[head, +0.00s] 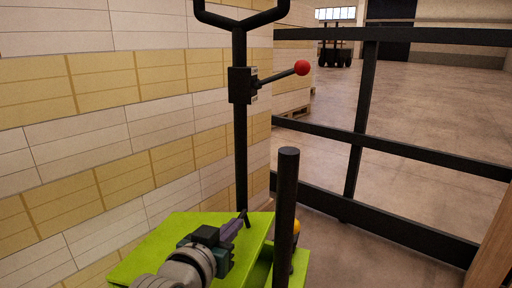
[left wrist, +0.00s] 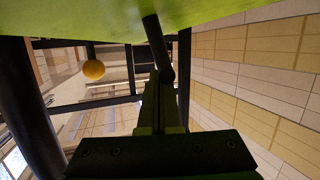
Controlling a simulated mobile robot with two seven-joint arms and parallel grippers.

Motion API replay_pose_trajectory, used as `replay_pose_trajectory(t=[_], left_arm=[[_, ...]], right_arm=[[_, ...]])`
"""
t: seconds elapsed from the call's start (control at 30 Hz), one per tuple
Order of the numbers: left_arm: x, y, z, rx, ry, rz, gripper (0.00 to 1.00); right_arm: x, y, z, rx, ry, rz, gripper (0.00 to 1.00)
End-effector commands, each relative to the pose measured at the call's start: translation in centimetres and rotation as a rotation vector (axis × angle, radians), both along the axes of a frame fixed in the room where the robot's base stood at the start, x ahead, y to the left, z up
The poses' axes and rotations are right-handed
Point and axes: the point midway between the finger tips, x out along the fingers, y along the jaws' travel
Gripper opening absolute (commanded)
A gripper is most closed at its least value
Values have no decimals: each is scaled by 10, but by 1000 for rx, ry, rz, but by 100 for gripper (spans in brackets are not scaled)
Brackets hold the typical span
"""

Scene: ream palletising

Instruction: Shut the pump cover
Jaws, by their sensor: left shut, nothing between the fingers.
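The bright green cover (head: 150,237) of the pump truck is at the bottom of the head view, a flat panel that appears tilted. A lower green part (head: 262,272) shows beneath its right side. My left gripper (head: 242,219) is over the panel, shut and empty, with its tips near the panel's far right edge. In the left wrist view the green surface (left wrist: 80,18) fills the top, and a short dark bar (left wrist: 156,45) runs from it towards my left fingertips (left wrist: 164,92). I cannot tell whether they touch. My right gripper is out of view.
A black handle column (head: 240,150) with a red-knobbed lever (head: 302,68) stands behind the cover. A black post (head: 286,215) rises close on the right, partly hiding a yellow knob (head: 296,228). Stacked reams (head: 110,110) wall off the left; a black rail frame (head: 400,150) stands right.

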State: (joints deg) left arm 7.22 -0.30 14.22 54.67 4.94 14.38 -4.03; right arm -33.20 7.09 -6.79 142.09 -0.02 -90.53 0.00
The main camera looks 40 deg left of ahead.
Motion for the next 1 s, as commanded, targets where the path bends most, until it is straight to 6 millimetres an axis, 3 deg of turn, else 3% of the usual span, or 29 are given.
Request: replay_pose_trajectory(t=[0.03,0.33,0.6,1.0], left_arm=[[1,-3,-19,11,4,1,0],[4,-15,-59,7,1,1,0],[5,-19,-71,8,1,1,0],[4,-20,-74,5,10,1,0]], right_arm=[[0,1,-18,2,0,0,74],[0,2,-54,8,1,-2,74],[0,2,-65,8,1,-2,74],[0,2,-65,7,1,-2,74]])
